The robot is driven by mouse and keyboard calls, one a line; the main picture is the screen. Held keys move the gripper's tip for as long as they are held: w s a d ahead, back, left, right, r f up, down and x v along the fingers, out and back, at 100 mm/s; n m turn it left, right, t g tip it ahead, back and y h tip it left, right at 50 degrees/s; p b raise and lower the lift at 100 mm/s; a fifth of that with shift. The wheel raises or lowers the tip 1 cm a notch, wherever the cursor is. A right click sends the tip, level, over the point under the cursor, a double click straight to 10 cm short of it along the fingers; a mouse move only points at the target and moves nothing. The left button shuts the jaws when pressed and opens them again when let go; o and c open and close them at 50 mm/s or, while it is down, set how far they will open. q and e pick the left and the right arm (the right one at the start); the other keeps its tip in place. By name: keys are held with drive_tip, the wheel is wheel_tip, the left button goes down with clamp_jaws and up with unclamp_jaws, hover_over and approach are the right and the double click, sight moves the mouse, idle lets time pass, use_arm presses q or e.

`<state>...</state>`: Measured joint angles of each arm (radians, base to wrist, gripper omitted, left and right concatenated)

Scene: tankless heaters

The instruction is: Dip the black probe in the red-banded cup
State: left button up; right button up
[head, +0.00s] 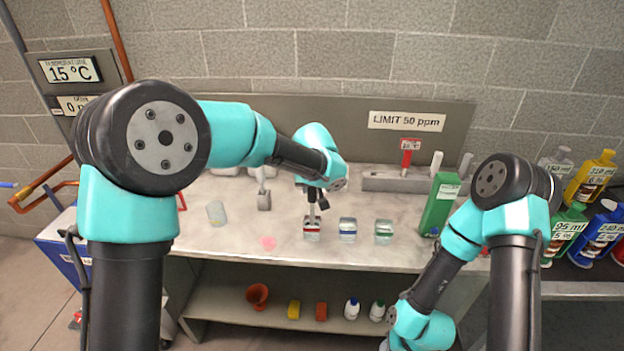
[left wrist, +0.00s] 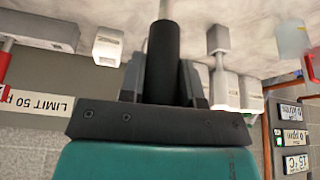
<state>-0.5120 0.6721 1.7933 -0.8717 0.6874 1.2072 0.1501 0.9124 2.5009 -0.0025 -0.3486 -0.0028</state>
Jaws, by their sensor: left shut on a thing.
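The red-banded cup (head: 312,234) stands near the front of the bench, leftmost of a row of small clear cups. My left gripper (head: 317,204) is right above it, pointing down and shut on the black probe. The probe (left wrist: 163,60) shows between the fingers in the left wrist view, with a paler, thin tip at the picture's top. In the head view its lower end reaches the cup's mouth; I cannot tell how deep it is. The cup cannot be made out in the left wrist view. My right gripper is out of view.
A blue-banded cup (head: 348,230) and a green-banded cup (head: 384,232) stand close on the right. A green bottle (head: 440,204) is farther right. A clear beaker (head: 216,214) and a pink piece (head: 268,243) lie left. A grey holder (head: 264,201) stands behind.

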sight(312, 197)
use_arm(q)
drive_tip(key=shift+f, duration=2.25)
idle(1.7)
drive_tip(key=shift+r, duration=5)
drive_tip(key=shift+d, duration=0.1)
